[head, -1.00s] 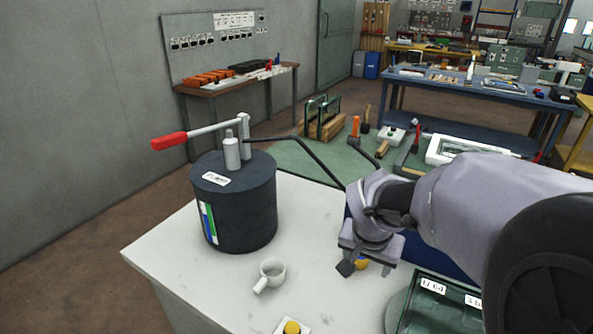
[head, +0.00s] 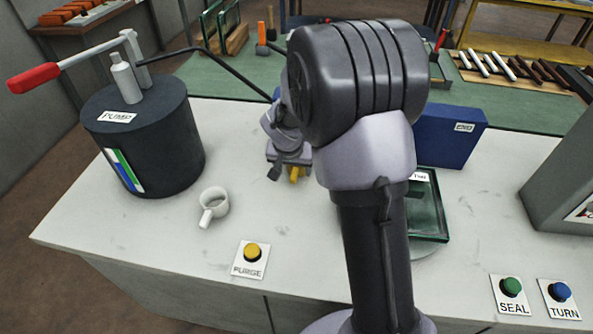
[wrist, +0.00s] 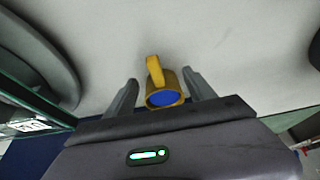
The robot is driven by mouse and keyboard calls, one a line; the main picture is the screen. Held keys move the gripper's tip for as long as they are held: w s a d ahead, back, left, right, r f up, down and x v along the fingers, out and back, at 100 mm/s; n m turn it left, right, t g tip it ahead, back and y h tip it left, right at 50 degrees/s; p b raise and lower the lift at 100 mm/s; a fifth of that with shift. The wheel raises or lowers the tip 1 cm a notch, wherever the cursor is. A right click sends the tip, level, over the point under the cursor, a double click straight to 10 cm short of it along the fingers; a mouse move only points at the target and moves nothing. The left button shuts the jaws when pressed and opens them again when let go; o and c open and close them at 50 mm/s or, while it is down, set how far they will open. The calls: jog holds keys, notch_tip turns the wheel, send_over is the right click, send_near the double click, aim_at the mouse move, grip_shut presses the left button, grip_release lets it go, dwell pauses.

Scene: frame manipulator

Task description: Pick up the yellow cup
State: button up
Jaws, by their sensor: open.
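In the wrist view, the yellow cup (wrist: 165,90) stands on the white worktop, its handle toward the top of the picture and a blue inside showing. My gripper (wrist: 160,88) is open, with one finger on each side of the cup and a visible gap on both sides. In the head view, my gripper (head: 287,172) is low over the worktop behind my arm. I cannot tell the fingers' exact height against the cup.
A white cup (head: 213,203) stands on the worktop (head: 130,228), left of my gripper. A dark pump drum (head: 150,140) stands farther left. A yellow PURGE button (head: 252,253) is in front. A blue box (head: 448,135) and a glass-topped tray (head: 428,212) are to the right.

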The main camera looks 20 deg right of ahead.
aim_at(295, 169)
jog(key=b+x, duration=0.1)
jog(key=x, duration=0.2)
jog(key=shift+w+d+f, duration=0.1)
jog(key=shift+d+f, duration=0.1)
jog(key=shift+r, duration=0.15)
grip_shut()
